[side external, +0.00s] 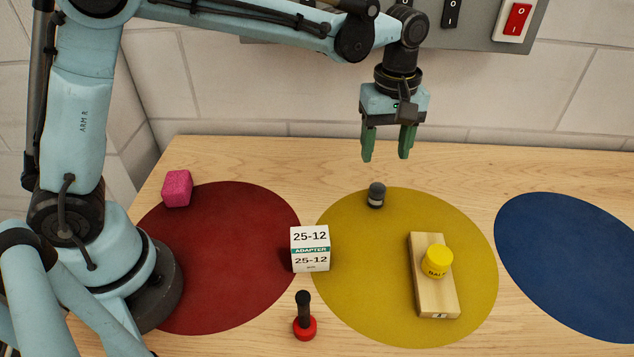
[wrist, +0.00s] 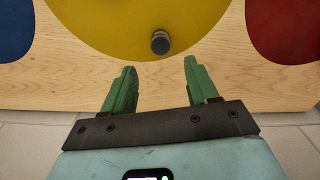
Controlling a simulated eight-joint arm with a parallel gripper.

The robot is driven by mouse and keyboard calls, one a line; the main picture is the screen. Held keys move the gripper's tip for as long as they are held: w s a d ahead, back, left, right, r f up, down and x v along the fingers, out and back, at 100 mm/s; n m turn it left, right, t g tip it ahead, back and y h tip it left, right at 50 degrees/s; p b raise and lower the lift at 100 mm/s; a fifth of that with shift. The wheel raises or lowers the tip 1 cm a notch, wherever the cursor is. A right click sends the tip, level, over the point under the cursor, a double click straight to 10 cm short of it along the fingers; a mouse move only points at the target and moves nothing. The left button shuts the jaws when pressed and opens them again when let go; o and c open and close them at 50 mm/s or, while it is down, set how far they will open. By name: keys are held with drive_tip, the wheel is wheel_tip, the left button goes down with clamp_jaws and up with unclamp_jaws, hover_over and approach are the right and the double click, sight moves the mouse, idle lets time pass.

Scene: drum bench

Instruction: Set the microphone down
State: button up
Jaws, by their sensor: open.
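My gripper (side external: 386,158) is open and empty, raised above the table near its back edge. In the wrist view its green fingers (wrist: 160,66) are spread with nothing between them. A small dark cylinder with a pale band (side external: 376,195) stands on the far part of the yellow disc (side external: 350,270), below and in front of the fingers. In the wrist view this cylinder (wrist: 160,43) lies just beyond the fingertips. A black-handled piece with a round red base (side external: 304,318) stands upright near the front. I cannot tell which of these two is the microphone.
A white box marked 25-12 (side external: 310,249) stands between the red disc (side external: 220,260) and the yellow one. A wooden block (side external: 434,300) bears a yellow cylinder (side external: 437,262). A pink cube (side external: 177,188) sits far left. The blue disc (side external: 580,260) is clear.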

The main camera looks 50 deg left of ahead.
drive_tip(key=s+a+r+m+t, duration=0.3)
drive_tip(key=s+a+r+m, duration=0.2)
drive_tip(key=s+a, duration=0.15)
drive_tip(key=s+a+f+m+t, duration=0.2)
drive_tip(key=s+a+m+t, duration=0.2)
drive_tip(key=s+a+m, duration=0.2)
drive_tip(key=shift+s+a+f, duration=0.2)
drive_tip(key=shift+s+f, duration=0.15)
drive_tip(key=shift+s, duration=0.8)
